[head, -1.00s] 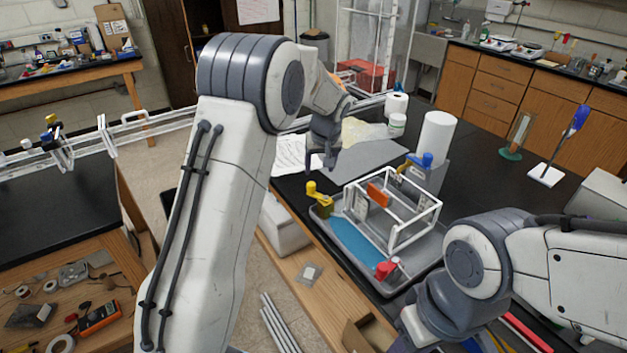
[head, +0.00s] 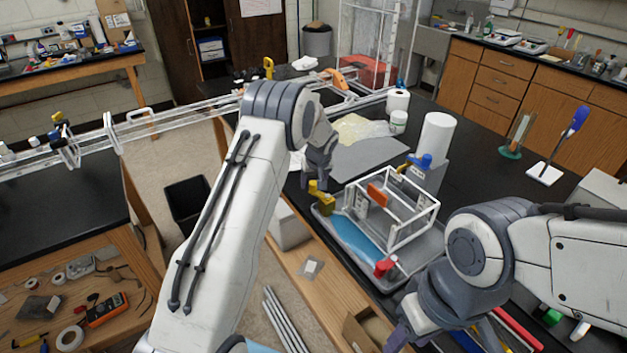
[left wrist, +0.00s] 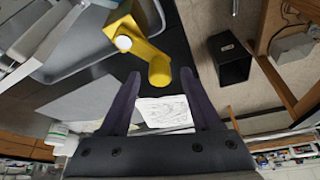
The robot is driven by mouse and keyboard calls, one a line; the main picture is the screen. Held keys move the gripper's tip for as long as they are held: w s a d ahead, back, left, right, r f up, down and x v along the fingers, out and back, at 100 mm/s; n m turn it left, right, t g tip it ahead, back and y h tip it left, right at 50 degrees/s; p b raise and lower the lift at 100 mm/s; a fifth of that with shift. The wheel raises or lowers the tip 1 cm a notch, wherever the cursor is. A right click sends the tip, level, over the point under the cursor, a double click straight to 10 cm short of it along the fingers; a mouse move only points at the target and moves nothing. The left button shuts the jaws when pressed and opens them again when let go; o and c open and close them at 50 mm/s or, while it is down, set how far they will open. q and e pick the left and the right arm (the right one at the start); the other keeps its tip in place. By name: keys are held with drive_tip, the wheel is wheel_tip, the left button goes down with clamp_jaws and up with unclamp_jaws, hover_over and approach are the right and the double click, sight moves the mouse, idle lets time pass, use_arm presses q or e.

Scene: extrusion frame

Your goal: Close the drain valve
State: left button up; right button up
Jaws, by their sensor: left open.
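A yellow-handled valve (head: 319,192) stands at the tray's left corner; it is large in the left wrist view (left wrist: 142,42). A red-handled valve (head: 385,267) is at the tray's near edge, and a blue-handled valve (head: 422,161) is at the back right. I cannot tell from any label which is the drain valve. My left gripper (head: 320,172) is just above and behind the yellow valve. In the left wrist view (left wrist: 161,85) its fingers are spread and empty, with the yellow handle end just beyond them. My right gripper (head: 398,338) is low at the front, its jaws unclear.
A grey tray (head: 408,277) holds blue liquid and a white open frame (head: 397,240) with an orange part (head: 377,195). A white cylinder (head: 437,135) stands behind it. A black bin (head: 188,203) is on the floor. Paper and a grey mat (head: 368,158) lie behind the tray.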

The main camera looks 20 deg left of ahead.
use_arm(q)
clamp_jaws()
drive_tip(key=shift+w+d+m+h+p, duration=0.1)
drive_tip(key=shift+w+m+h+p, duration=0.2)
drive_tip(key=shift+m, duration=0.5)
drive_tip(key=shift+w+d+m+h+p, duration=0.1)
drive_tip(key=shift+w+m+h+p, duration=0.2)
drive_tip(key=shift+m, duration=0.5)
drive_tip(key=shift+w+d+m+h, duration=0.2)
drive_tip(key=shift+w+m+h, duration=0.2)
drive_tip(key=shift+m, duration=0.6)
unclamp_jaws()
